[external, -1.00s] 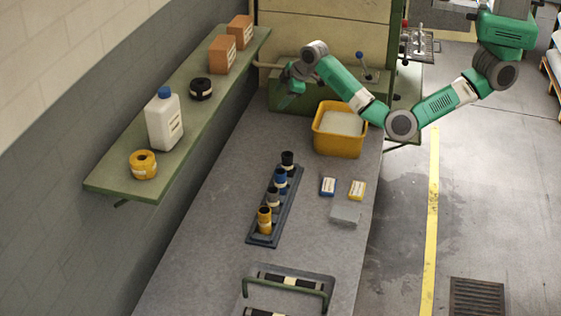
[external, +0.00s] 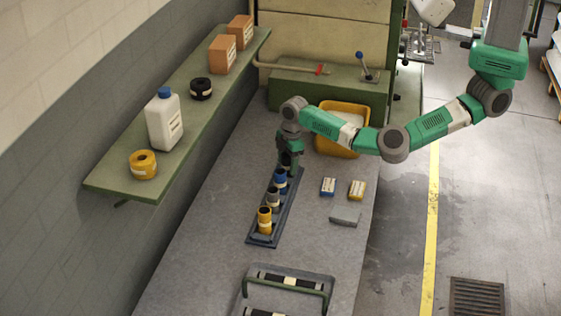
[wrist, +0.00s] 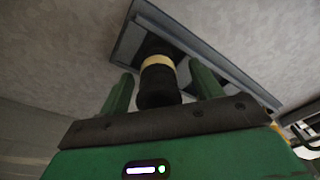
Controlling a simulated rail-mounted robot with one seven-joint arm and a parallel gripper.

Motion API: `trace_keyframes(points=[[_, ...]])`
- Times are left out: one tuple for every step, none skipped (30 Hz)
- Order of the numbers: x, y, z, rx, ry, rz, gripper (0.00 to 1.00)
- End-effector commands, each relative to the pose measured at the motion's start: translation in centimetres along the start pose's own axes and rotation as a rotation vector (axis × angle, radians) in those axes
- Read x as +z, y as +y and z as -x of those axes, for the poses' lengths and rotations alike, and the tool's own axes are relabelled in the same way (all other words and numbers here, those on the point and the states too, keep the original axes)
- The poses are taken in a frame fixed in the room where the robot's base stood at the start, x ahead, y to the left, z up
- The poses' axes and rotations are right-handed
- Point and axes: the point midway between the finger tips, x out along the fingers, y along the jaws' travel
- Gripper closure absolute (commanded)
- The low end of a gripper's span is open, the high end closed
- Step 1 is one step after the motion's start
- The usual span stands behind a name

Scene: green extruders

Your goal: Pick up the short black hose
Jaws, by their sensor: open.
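The short black hose (wrist: 158,88) stands upright in the far end slot of the dark rack (external: 253,240); it has a cream band. In the external view my gripper (external: 289,166) is over the rack's far end and mostly hides the hose. The rack also shows in the wrist view (wrist: 127,42).
A yellow bin (external: 330,146) is behind my arm. A handled tray (external: 244,290) is in front.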

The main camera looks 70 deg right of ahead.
Motion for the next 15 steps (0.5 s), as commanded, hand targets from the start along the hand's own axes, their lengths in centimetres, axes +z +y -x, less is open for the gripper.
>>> trace_keyframes(points=[[0.01,0.01,-0.87,0.0,0.0,0.0,0.35],[0.02,0.02,-1.08,0.0,0.0,0.0,0.35],[0.03,0.03,-1.25,0.0,0.0,0.0,0.35],[0.02,0.04,-1.31,0.001,0.0,-0.001,0.35],[0.02,0.05,-1.32,0.001,0.0,-0.001,0.35],[0.01,0.05,-1.28,0.001,0.0,-0.001,0.35],[0.01,0.06,-1.26,0.002,0.0,-0.001,0.35],[0.01,0.06,-1.24,0.002,0.0,-0.001,0.35],[0.01,0.05,-1.24,0.002,0.0,-0.001,0.35],[0.01,0.06,-1.24,0.002,0.0,-0.001,0.37],[0.01,0.05,-1.24,0.001,0.0,-0.001,0.43],[0.01,0.05,-1.23,0.001,0.0,-0.001,0.51],[0.01,0.06,-1.23,0.001,0.0,-0.001,0.57],[0.02,0.06,-1.23,0.001,0.0,-0.001,0.63],[0.01,0.05,-1.23,0.001,0.0,-0.001,0.71]])
